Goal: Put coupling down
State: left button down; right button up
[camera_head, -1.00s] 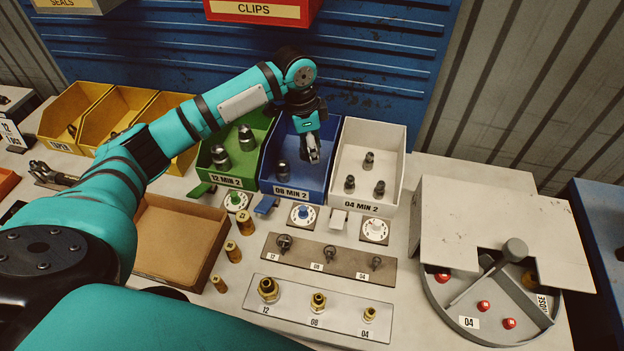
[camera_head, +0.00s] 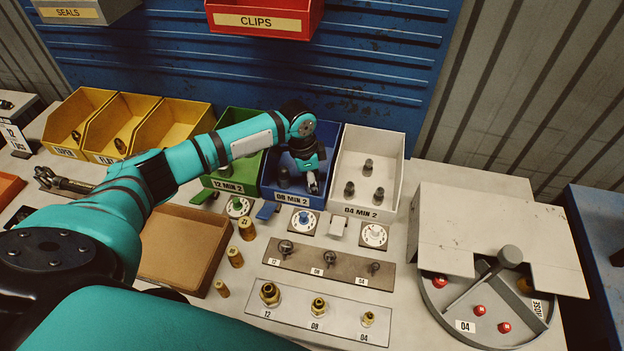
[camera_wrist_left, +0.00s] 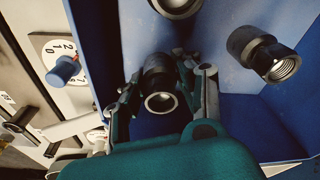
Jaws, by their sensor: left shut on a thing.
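My left gripper (camera_head: 313,186) is inside the blue bin (camera_head: 285,196) labelled 08 MIN 2, near its front right. In the left wrist view the fingers (camera_wrist_left: 163,100) are shut on a dark metal coupling (camera_wrist_left: 160,82), its open end facing the camera. Another dark coupling (camera_wrist_left: 264,54) lies in the bin to the right of the held one, and part of a third (camera_wrist_left: 176,5) shows at the top edge. In the head view one loose coupling (camera_head: 284,177) stands left of the gripper. The held coupling is mostly hidden there. My right gripper is out of view.
The green bin (camera_head: 222,184) and white bin (camera_head: 370,211) flank the blue one closely; both hold dark couplings. Dials, including a blue-knobbed one (camera_head: 303,221), sit in front. A cardboard tray (camera_head: 180,245) and brass fittings lie nearer. The covered round tray (camera_head: 440,300) is at right.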

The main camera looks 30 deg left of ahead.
pick_arm(q)
jog(key=c, duration=0.9)
grip_release()
jog(key=shift+f, duration=0.1)
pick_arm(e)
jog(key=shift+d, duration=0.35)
pick_arm(q)
notch_tip(320, 180, up, 12)
jog(key=s+a+b, duration=0.1)
jog(key=b, duration=0.1)
jog(key=shift+a, duration=0.2)
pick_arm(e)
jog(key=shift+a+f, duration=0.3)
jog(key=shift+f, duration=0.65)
